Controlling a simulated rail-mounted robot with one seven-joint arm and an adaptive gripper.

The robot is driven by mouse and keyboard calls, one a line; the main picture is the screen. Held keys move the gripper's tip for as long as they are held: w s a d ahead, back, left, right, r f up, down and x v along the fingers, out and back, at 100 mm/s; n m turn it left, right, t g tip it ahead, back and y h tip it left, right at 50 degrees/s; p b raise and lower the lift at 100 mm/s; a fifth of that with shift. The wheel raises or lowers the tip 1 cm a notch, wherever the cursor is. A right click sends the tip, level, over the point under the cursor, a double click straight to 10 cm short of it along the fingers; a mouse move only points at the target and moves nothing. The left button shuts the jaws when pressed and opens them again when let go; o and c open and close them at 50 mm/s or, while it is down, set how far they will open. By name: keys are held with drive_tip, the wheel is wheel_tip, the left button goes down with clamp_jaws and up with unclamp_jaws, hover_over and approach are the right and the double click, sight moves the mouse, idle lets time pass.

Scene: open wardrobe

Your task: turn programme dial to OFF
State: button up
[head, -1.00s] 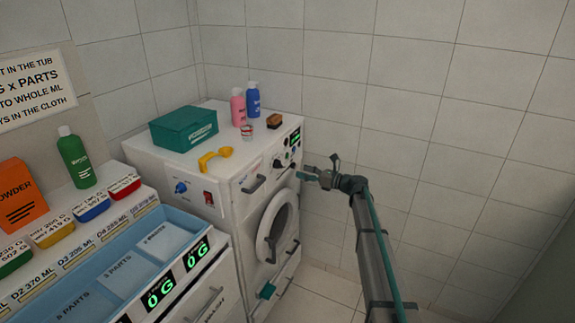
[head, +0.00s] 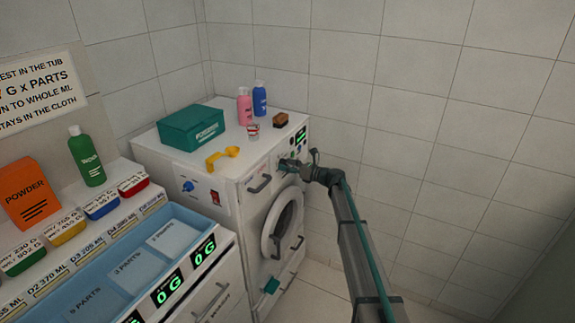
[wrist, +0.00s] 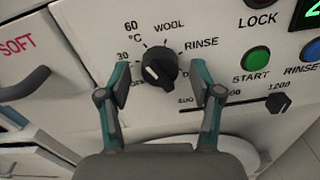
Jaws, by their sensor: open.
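The programme dial (wrist: 158,67) is a black round knob on the white washing machine (head: 240,200). Around it I read 30, 60 °C, WOOL and RINSE. A label at its lower left is partly hidden by a finger. A small white mark shows on the knob, but I cannot tell surely which label it points to. My gripper (wrist: 161,76) is open, with one teal finger on each side of the dial; contact is not clear. In the head view my gripper (head: 289,164) is at the machine's front panel and covers the dial.
Right of the dial are a green START button (wrist: 255,59), a blue button (wrist: 312,51) and a slider knob (wrist: 279,102). A drawer handle (wrist: 25,84) is at left. Bottles (head: 259,98), a teal box (head: 192,128) and a yellow scoop (head: 221,157) stand on top.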

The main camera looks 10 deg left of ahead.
drive_tip(key=c, duration=1.1)
drive_tip(key=shift+c, duration=0.2)
drive_tip(key=shift+f+n+b, duration=0.15)
drive_tip(key=shift+n+b, duration=0.15)
drive_tip(key=shift+b, duration=0.35)
drive_tip(key=n+b, duration=1.9)
drive_tip(key=b, duration=0.8)
drive_tip(key=shift+w, duration=0.1)
drive_tip(key=shift+r+n+b, duration=0.25)
drive_tip(key=shift+n+b, duration=0.05)
drive_tip(key=shift+b, duration=0.05)
